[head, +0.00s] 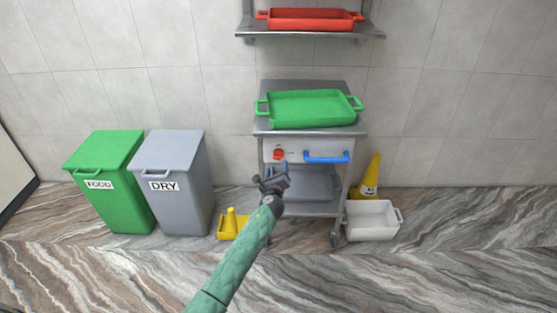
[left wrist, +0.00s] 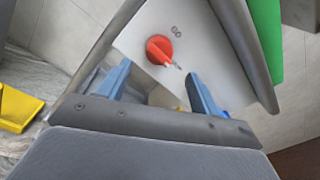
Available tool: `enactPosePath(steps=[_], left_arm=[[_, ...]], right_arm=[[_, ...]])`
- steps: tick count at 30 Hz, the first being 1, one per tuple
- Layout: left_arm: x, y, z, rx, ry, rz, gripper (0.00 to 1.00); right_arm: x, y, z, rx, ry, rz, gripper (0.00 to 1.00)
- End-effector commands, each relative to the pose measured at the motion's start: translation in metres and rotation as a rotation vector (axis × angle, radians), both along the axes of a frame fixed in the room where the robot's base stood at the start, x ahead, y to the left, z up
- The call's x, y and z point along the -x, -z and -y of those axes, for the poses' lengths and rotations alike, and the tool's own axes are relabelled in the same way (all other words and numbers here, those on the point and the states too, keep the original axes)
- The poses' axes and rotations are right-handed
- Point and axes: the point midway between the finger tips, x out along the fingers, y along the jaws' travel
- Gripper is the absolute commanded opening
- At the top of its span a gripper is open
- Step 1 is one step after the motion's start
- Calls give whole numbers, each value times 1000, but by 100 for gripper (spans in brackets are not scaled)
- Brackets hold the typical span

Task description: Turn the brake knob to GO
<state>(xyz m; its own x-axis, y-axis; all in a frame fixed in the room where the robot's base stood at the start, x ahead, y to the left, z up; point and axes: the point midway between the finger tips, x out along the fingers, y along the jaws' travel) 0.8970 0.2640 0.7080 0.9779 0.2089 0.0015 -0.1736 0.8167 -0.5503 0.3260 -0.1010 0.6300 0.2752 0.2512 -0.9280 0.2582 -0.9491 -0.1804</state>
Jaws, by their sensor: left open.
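The red brake knob (head: 278,154) sits on the white front panel of the metal trolley (head: 262,131), left of a blue handle. In the left wrist view the knob (left wrist: 159,49) shows close, with a pointer at its lower right and a "GO" mark (left wrist: 176,31) above right of it. The pointer is not at the GO mark. My left gripper (head: 274,176) is just below and in front of the knob in the head view. Its two blue fingers (left wrist: 157,90) are open, apart from the knob, with nothing between them. My right gripper is not in view.
A green tray (head: 310,108) lies on the trolley top, and the blue handle (head: 326,158) juts from its front. Bins labelled FOOD (head: 108,200) and DRY (head: 178,200) stand left. A white crate (head: 372,232), yellow cone (head: 370,175) and yellow dustpan (head: 228,228) are on the floor.

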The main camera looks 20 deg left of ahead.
Motion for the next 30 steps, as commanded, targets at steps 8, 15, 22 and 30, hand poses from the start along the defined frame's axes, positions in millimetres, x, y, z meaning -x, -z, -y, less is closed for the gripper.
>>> enactPosePath(steps=[8,15,22,30], left_arm=[[-38,-1,-8,3,-1,0,64],[-63,-1,-13,5,-1,1,64],[-70,0,-15,4,1,0,64],[-70,0,-15,4,1,0,50]], right_arm=[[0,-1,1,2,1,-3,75],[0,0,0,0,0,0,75],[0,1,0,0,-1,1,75],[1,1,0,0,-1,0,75]])
